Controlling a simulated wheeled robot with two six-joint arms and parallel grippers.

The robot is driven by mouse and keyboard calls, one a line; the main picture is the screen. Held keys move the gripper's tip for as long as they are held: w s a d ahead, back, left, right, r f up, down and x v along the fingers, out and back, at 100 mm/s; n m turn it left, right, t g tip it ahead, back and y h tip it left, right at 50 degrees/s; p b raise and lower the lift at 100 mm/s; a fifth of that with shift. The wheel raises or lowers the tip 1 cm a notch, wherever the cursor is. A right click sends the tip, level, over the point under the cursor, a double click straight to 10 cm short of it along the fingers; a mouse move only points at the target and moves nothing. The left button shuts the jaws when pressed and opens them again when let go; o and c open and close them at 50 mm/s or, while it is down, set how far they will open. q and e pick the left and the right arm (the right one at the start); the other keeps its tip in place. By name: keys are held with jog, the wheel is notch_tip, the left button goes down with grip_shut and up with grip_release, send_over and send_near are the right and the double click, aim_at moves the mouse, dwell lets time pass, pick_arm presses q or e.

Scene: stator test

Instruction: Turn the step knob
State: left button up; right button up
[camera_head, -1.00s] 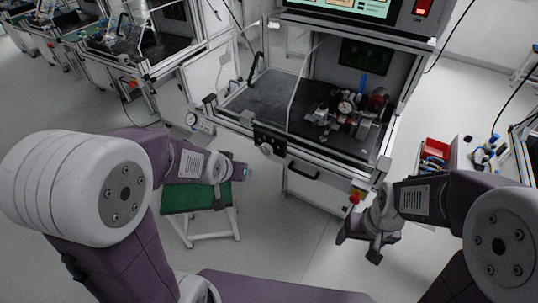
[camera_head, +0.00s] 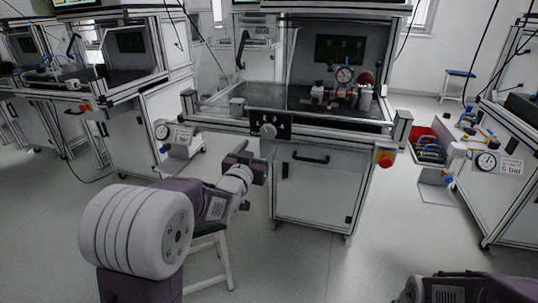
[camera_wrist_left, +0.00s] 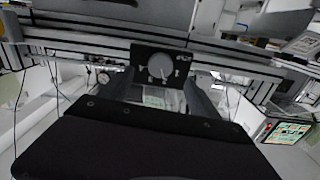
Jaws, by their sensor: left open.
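The step knob (camera_head: 268,131) is a round grey knob on a black panel (camera_head: 285,122) on the front rail of the middle test bench. In the left wrist view the knob (camera_wrist_left: 160,67) faces me, with a light pointer line on it. My left gripper (camera_head: 257,158) is in front of and just below the panel in the head view. In the left wrist view my left gripper (camera_wrist_left: 162,92) is open and empty, its dark fingers to either side below the knob. The fingers look apart from the knob. My right gripper is outside the views; only part of my right arm shows.
A door handle (camera_head: 310,158) lies below. A green-topped stool (camera_head: 210,230) stands under my left arm. A red bin (camera_head: 428,143) is at right.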

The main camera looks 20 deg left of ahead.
aim_at(267, 134)
pick_arm(q)
jog(key=w+b, duration=0.1)
jog(key=w, duration=0.8)
jog(key=shift+r+b, duration=0.15)
jog(key=shift+b, duration=0.15)
jog(key=shift+d, duration=0.1)
jog(key=c, duration=1.4)
